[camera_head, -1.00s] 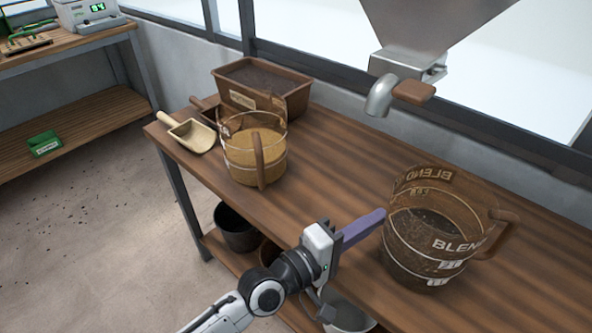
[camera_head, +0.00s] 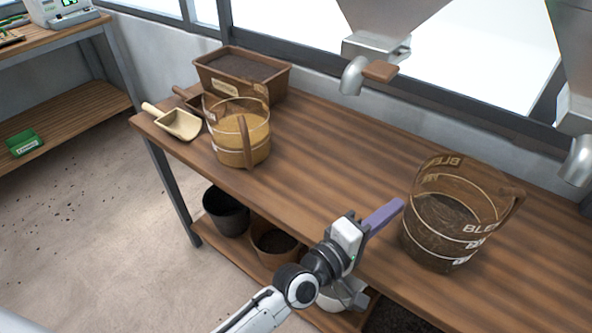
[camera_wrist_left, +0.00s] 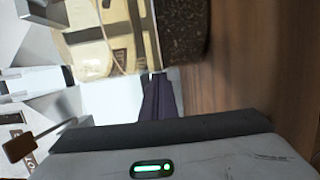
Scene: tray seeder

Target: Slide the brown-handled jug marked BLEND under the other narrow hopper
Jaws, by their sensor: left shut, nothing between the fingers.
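The brown-handled jug marked BLEND (camera_head: 440,232) is clear-walled and holds dark mix. It stands upright on the bench, right of the left hopper's spout (camera_head: 352,76) and left of the right hopper's spout (camera_head: 578,160). Its handle (camera_head: 508,205) faces right. My left gripper (camera_head: 399,205) is shut and empty, its purple fingers pointing at the jug's left side. The tips are at or very near the wall; contact is unclear. The left wrist view shows the closed fingers (camera_wrist_left: 158,98) beside the dark jug (camera_wrist_left: 183,35). My right gripper is out of view.
Another clear jug (camera_head: 226,152) with tan contents stands at the bench's left, near a cream scoop (camera_head: 178,123) and a brown trough (camera_head: 277,88) of soil. Pots sit on the shelf below. The bench (camera_head: 340,150) between the jugs is clear.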

